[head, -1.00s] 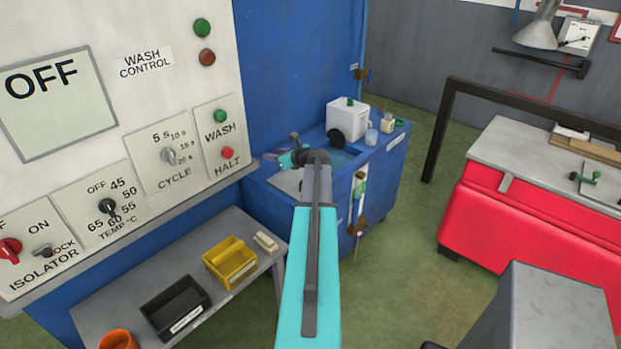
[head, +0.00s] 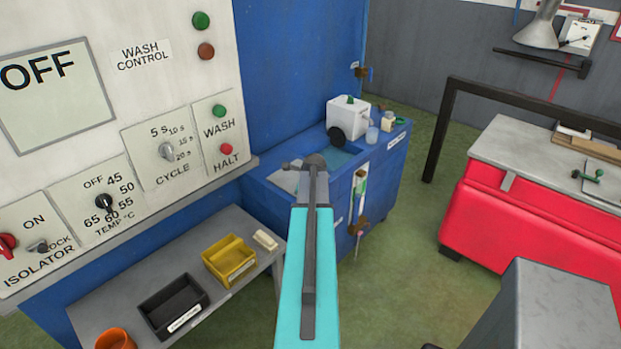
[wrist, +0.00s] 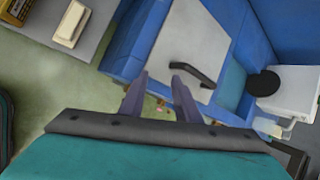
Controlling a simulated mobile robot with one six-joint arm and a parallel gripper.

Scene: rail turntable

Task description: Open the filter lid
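The filter lid (wrist: 188,40) is a flat light-grey plate on the blue cabinet, with a dark bar handle (wrist: 192,73) near its lower edge in the wrist view. The lid lies flat and looks closed. In the head view, part of the lid (head: 286,181) shows left of my arm, which covers the rest. My gripper (wrist: 160,76) is open and empty in the wrist view. I cannot tell the height gap. My gripper is hidden behind my arm in the head view.
A white box (head: 348,118) with a black disc (head: 336,135) and small jars (head: 372,136) stand on the blue cabinet (head: 378,180). A shelf with a yellow bin (head: 230,262) and black bin (head: 174,306) lies at left. A red bench (head: 530,219) stands right.

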